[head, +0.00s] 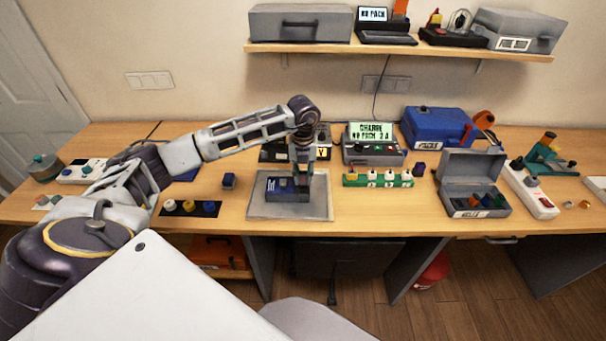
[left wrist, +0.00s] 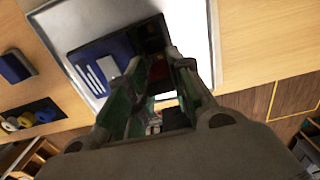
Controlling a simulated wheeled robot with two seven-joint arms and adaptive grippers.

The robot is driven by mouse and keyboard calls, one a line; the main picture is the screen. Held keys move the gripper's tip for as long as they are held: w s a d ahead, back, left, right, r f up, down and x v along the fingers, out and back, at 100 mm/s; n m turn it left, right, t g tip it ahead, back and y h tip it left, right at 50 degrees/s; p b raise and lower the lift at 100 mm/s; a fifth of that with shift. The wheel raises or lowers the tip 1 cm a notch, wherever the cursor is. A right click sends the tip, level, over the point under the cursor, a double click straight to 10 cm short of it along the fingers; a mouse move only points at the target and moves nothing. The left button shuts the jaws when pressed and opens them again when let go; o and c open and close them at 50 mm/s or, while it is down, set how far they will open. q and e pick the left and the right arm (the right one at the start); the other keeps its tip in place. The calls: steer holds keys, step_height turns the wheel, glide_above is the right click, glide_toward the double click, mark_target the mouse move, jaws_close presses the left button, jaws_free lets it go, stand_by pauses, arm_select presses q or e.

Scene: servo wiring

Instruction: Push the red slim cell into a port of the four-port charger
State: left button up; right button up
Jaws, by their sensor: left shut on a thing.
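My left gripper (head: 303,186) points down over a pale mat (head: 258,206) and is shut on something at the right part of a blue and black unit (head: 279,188). The left wrist view shows the fingers (left wrist: 160,98) close together, with a small dark red patch (left wrist: 158,71) between them, over the unit's black part. The fingers hide most of it, so I cannot tell whether it is the slim cell or how deep it sits. A charger with a lit screen (head: 370,134) stands behind. I cannot tell which unit has four ports. My right gripper is not in view.
A green strip with several knobs (head: 378,181) lies right of the mat. An open grey case (head: 474,204) holds coloured cells.

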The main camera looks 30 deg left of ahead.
mark_target(303, 172)
arm_select(q)
steer(key=shift+f+b, duration=1)
steer(key=shift+f, duration=0.5)
stand_by(0.4)
steer(key=o, duration=0.9)
steer(key=shift+r, duration=0.1)
steer(key=shift+r, duration=5.95)
